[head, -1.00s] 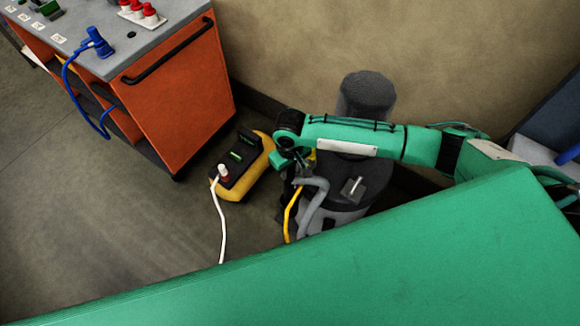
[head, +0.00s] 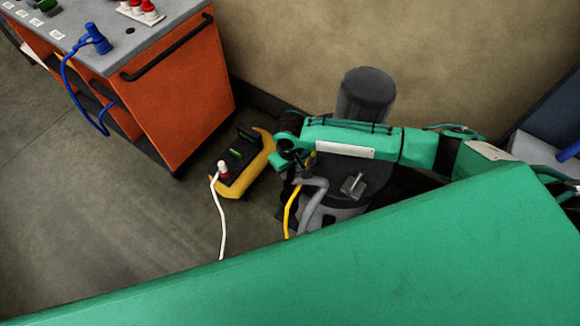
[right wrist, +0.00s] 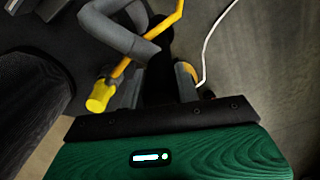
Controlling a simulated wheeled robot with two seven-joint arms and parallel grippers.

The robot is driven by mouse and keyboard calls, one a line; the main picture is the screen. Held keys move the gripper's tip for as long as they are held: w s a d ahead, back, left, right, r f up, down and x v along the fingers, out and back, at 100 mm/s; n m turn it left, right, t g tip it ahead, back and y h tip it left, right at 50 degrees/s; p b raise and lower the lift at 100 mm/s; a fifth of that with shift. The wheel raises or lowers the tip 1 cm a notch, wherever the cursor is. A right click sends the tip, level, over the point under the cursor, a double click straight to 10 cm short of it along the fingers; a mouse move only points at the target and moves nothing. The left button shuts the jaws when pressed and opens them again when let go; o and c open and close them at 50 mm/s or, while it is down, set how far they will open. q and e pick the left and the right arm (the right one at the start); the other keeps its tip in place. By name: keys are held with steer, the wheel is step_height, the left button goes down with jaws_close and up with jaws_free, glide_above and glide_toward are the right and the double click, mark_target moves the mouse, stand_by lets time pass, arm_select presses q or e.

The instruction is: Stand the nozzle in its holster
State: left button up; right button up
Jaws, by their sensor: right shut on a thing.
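My right gripper (head: 298,170) is at the left side of the dark vacuum-like machine (head: 366,97), near its bent grey hose (head: 314,200). In the right wrist view the right gripper (right wrist: 157,88) is shut on a dark, narrow piece (right wrist: 160,62), which seems to be the nozzle. The grey hose (right wrist: 118,30) passes close by it. The gripper and shadow hide much of the nozzle, and I cannot tell its tilt. I cannot pick out the holster for certain. My left gripper is not in view.
A yellow cord (head: 290,212) runs by the hose; its yellow end (right wrist: 100,95) shows near the gripper. A yellow-black power box (head: 240,165) with a white cord (head: 221,225) stands left on the floor. An orange cabinet (head: 185,100) is farther left. Open floor (head: 110,210) lies before it.

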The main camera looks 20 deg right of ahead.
steer(key=shift+f, duration=0.8)
steer(key=o, duration=1.2)
step_height(320, 180, up, 14)
steer(key=shift+f+b, duration=0.1)
steer(key=shift+b, duration=0.85)
